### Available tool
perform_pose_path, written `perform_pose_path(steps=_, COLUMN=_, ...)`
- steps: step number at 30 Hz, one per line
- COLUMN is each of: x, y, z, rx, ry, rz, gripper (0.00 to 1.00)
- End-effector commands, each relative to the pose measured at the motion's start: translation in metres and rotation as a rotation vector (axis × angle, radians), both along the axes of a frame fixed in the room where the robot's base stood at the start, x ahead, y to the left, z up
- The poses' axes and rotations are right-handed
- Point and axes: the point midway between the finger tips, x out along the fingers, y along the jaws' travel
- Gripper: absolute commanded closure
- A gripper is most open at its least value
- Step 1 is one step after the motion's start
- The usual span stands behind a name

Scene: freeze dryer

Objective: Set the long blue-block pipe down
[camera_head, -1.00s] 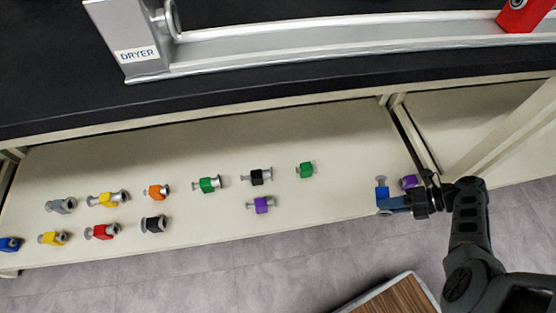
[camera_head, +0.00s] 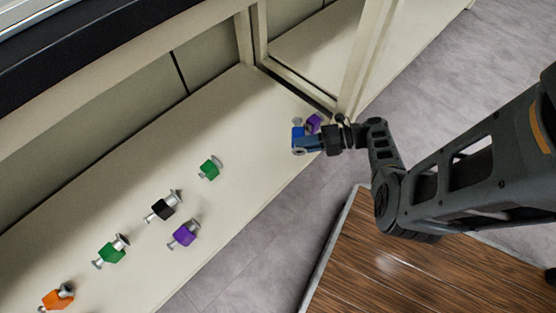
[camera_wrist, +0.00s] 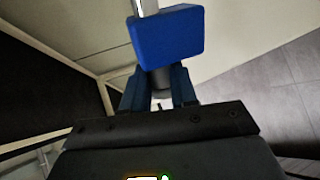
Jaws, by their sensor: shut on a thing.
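The blue-block pipe (camera_head: 297,131) is in my gripper (camera_head: 306,143) at the right end of the cream shelf (camera_head: 238,103). In the wrist view the blue block (camera_wrist: 168,38) fills the upper middle, with a grey metal tube (camera_wrist: 148,7) rising out of the top of the picture. My gripper's blue fingers (camera_wrist: 157,88) are shut on the pipe just below the block. The pipe's lower end is mostly hidden. I cannot tell whether it touches the shelf.
A purple-block pipe (camera_head: 313,122) stands just behind my gripper. Cream posts (camera_head: 364,60) rise behind. A wooden surface (camera_head: 390,268) lies at the front.

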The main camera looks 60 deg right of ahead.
Motion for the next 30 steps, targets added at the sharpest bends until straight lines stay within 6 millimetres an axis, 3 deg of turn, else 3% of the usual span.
perform_pose_path(steps=4, x=0.025, y=0.019, z=-0.025, rx=-0.001, ry=0.000, rz=0.003, gripper=1.00)
perform_pose_path(steps=12, x=0.055, y=0.039, z=-0.042, rx=-0.002, ry=-0.001, rz=0.001, gripper=1.00)
perform_pose_path(steps=17, x=0.057, y=0.041, z=-0.047, rx=-0.001, ry=-0.001, rz=-0.001, gripper=1.00)
perform_pose_path(steps=25, x=0.057, y=0.040, z=-0.081, rx=-0.002, ry=0.000, rz=-0.002, gripper=1.00)
perform_pose_path(steps=30, x=0.057, y=0.040, z=-0.082, rx=-0.002, ry=0.000, rz=0.000, gripper=1.00)
